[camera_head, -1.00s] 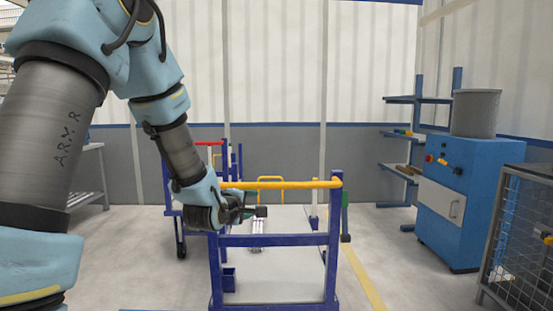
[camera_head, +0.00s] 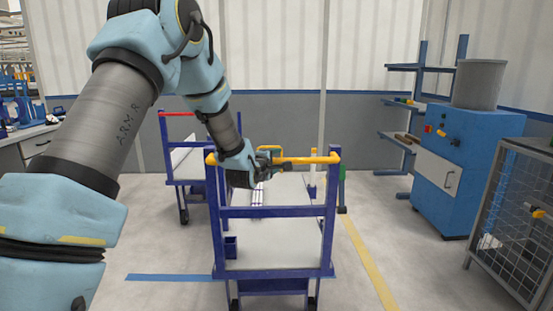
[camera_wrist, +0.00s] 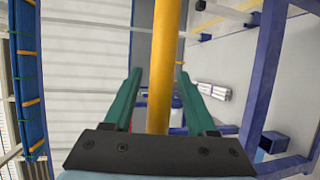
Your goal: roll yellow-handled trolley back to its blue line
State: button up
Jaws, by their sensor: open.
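The trolley with the yellow handle (camera_head: 305,160) stands before me, with a blue-purple frame and pale deck (camera_head: 275,252). My gripper (camera_head: 270,158) is at the handle, near the middle of the bar. In the wrist view the handle (camera_wrist: 164,60) runs between the two green fingers of my gripper (camera_wrist: 159,75), with a gap on each side. The fingers are open and not closed on it. The blue line (camera_head: 168,278) lies on the floor left of the trolley; any part under the trolley is hidden.
A red-handled trolley (camera_head: 184,165) stands behind at the left. A bundle of pipes (camera_wrist: 213,91) lies on the pale deck. A yellow floor line (camera_head: 366,262) runs along the right. A blue cabinet (camera_head: 455,185) and mesh cage (camera_head: 510,220) stand farther right.

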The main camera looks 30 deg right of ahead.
jog(key=shift+w+d, duration=0.1)
jog(key=shift+w, duration=0.05)
jog(key=shift+c, duration=0.2)
grip_shut()
dwell(1.2)
